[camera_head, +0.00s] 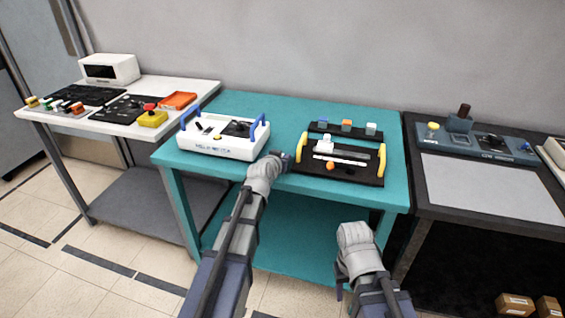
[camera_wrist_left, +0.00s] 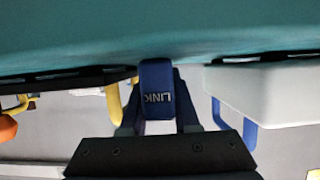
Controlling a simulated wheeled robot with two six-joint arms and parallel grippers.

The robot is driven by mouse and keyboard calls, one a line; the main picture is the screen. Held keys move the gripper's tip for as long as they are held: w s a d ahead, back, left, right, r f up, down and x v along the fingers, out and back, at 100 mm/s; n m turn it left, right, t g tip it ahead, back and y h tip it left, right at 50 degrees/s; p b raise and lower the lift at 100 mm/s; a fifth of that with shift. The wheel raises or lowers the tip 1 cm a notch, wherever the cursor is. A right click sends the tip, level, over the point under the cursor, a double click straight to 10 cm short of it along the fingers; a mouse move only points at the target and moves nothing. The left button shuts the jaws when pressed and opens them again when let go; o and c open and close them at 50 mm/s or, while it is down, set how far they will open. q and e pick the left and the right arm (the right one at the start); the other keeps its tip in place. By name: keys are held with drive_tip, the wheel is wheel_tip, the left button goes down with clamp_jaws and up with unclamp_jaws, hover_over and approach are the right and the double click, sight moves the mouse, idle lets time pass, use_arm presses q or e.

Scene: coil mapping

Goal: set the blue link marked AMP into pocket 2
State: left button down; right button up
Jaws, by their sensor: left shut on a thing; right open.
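My left gripper (camera_head: 288,158) is at the front edge of the teal table, between the white box and the black tray. In the left wrist view, its fingers (camera_wrist_left: 158,112) are shut on a blue link (camera_wrist_left: 157,82). The link's face reads LINK; I see no AMP marking on it. A black tray (camera_head: 367,179) with yellow handles lies to the right of this gripper. A black strip at its back carries a blue piece (camera_head: 322,124), an orange piece and a pale piece. Pocket numbers are not readable. My right gripper (camera_head: 341,289) is open, low in front of the table.
A white box (camera_head: 217,147) with blue handles stands left of my left gripper. A white block (camera_head: 325,145) and an orange knob (camera_head: 330,166) are on the tray. A white table (camera_head: 190,88) stands left, a dark bench (camera_head: 435,205) right. The teal table's back (camera_head: 260,104) is clear.

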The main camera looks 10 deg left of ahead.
use_arm(q)
drive_tip(key=shift+r, duration=0.1)
drive_tip(key=c, duration=1.1)
unclamp_jaws()
drive_tip(key=shift+f, duration=0.2)
drive_tip(key=o, duration=0.4)
drive_tip(key=shift+o, duration=0.2)
drive_tip(key=shift+r, duration=0.15)
drive_tip(key=shift+r, duration=0.2)
drive_tip(key=p+v, duration=0.4)
drive_tip(key=v, duration=0.8)
drive_tip(key=shift+p, duration=0.35)
